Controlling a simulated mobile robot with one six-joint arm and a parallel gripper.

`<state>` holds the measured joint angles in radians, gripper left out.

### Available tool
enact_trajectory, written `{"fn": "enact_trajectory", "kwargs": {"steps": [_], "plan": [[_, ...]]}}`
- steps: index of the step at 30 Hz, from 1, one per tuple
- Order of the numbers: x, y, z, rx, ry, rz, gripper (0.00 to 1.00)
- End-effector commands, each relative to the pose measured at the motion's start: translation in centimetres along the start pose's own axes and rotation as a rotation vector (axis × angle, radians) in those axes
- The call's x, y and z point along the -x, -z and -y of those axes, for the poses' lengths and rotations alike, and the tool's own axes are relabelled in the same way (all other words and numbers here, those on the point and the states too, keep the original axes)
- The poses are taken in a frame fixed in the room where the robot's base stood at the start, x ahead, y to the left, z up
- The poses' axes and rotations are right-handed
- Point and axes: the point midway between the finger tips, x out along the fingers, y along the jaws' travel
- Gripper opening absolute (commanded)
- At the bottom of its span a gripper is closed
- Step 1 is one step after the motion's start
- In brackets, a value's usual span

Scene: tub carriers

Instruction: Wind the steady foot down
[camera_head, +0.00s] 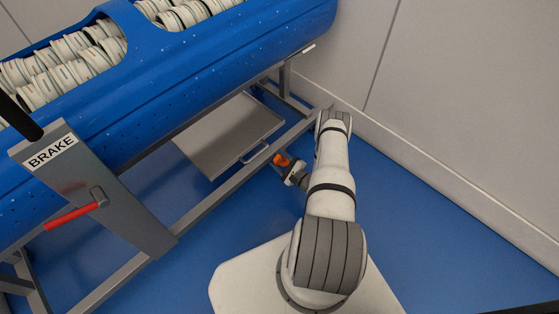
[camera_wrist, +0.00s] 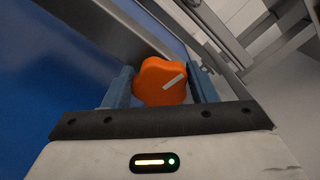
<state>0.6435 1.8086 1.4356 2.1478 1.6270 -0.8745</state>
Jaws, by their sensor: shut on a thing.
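An orange lobed knob with a pale stripe shows in the wrist view (camera_wrist: 160,82), between the two blue-grey fingers of my gripper (camera_wrist: 163,88). My gripper is shut on this knob. In the head view my gripper (camera_head: 287,166) reaches low beside the carrier's frame rail, with the orange knob (camera_head: 281,159) at its tip. The stripe on the knob slants up to the right. The steady foot beneath the knob is hidden, so its height above the floor cannot be told.
A blue tub (camera_head: 190,75) holding several white ringed parts lies on a steel frame (camera_head: 215,196). A plate marked BRAKE (camera_head: 95,180) has a red-handled lever (camera_head: 72,216). A grey tray (camera_head: 228,135) sits under the tub. A wall (camera_head: 460,110) stands close behind my arm. Blue floor is clear at right.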

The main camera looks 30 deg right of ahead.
Motion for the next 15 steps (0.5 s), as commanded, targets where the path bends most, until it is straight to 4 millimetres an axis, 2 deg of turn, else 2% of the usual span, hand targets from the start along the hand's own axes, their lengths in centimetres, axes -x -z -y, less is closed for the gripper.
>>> {"fn": "enact_trajectory", "kwargs": {"steps": [14,15], "plan": [[0.05,0.03,-0.09,0.014,-0.001,-0.002,0.29],[0.05,0.03,-0.09,0.014,-0.001,-0.002,0.53]]}}
